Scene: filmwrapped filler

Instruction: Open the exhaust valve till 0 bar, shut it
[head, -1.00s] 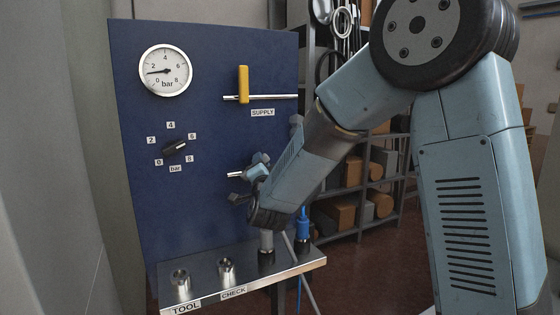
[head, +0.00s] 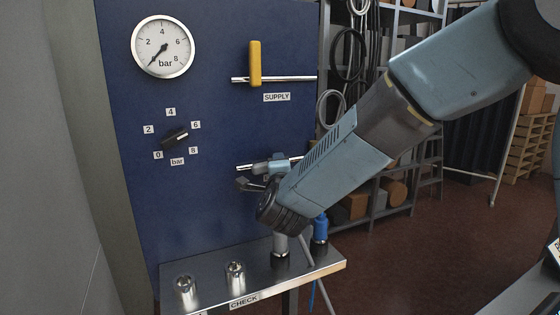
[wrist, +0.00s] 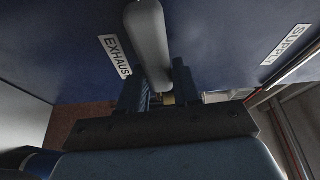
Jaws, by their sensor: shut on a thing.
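The round gauge (head: 163,47) on the blue panel has its needle pointing lower left, at about 0. In the wrist view the EXHAUST label (wrist: 116,57) is beside a rounded grey handle (wrist: 147,35), which is the exhaust valve's lever. My gripper (wrist: 158,92) has one finger on each side of this handle and is shut on it. In the head view my gripper (head: 262,178) is at the lower pipe, under the SUPPLY valve; my wrist hides the EXHAUST label there, and how the lever is turned is hard to tell.
The yellow supply lever (head: 255,63) stands upright, across its horizontal pipe. A black regulator knob (head: 175,139) points toward 6. A metal shelf (head: 262,265) below my wrist carries metal sockets and a blue-topped item (head: 320,228). Storage racks stand to the right.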

